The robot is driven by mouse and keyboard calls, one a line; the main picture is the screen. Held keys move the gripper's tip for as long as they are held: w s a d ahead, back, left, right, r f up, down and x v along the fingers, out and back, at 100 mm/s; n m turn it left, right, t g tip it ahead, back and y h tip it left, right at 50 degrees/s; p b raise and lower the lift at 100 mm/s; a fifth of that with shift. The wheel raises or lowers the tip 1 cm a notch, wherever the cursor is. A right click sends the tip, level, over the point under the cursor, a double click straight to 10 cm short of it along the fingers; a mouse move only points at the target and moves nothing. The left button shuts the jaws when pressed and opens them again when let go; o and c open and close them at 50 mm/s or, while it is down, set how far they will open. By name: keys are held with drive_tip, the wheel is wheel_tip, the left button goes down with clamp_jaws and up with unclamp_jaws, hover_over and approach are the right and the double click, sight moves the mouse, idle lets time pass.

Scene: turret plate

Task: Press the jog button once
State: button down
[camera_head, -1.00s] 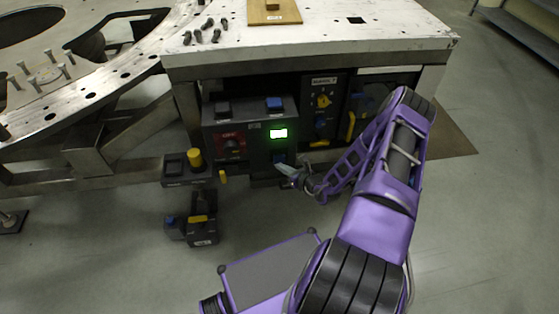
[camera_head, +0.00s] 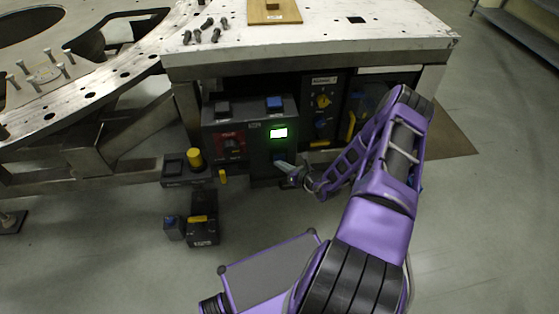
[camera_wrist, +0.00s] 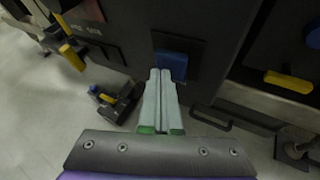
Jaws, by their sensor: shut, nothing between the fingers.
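The dark control box (camera_head: 255,160) stands under the white table. A blue button (camera_head: 279,158) sits low on its front, below a lit green display (camera_head: 278,133). I cannot read a jog label. My gripper (camera_head: 277,164) is shut and empty, its tips right at this lower blue button. In the wrist view, my gripper's pale fingers (camera_wrist: 160,73) lie together and overlap the lower left of the blue button (camera_wrist: 174,62). I cannot tell whether they touch it. Another blue button (camera_head: 274,103) and a black button (camera_head: 222,108) are on top of the box.
A red panel with a knob (camera_head: 232,144) is left of the display. A panel with yellow parts (camera_head: 322,102) stands to the right. A small box with a yellow button (camera_head: 194,157) is at left. Floor in front is mostly clear.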

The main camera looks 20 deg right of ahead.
drive_tip(key=shift+w+d, duration=0.1)
drive_tip(key=shift+w, duration=0.25)
idle(0.5)
drive_tip(key=shift+s, duration=0.1)
drive_tip(key=shift+s+a+p, duration=0.3)
drive_tip(key=shift+s+p, duration=0.05)
drive_tip(key=shift+s, duration=0.65)
drive_tip(key=s+p, duration=0.1)
drive_tip(key=s, duration=0.1)
drive_tip(key=s+a+p, duration=0.1)
drive_tip(key=s, duration=0.1)
drive_tip(key=shift+s+a, duration=0.15)
drive_tip(key=shift+s, duration=0.2)
idle(0.5)
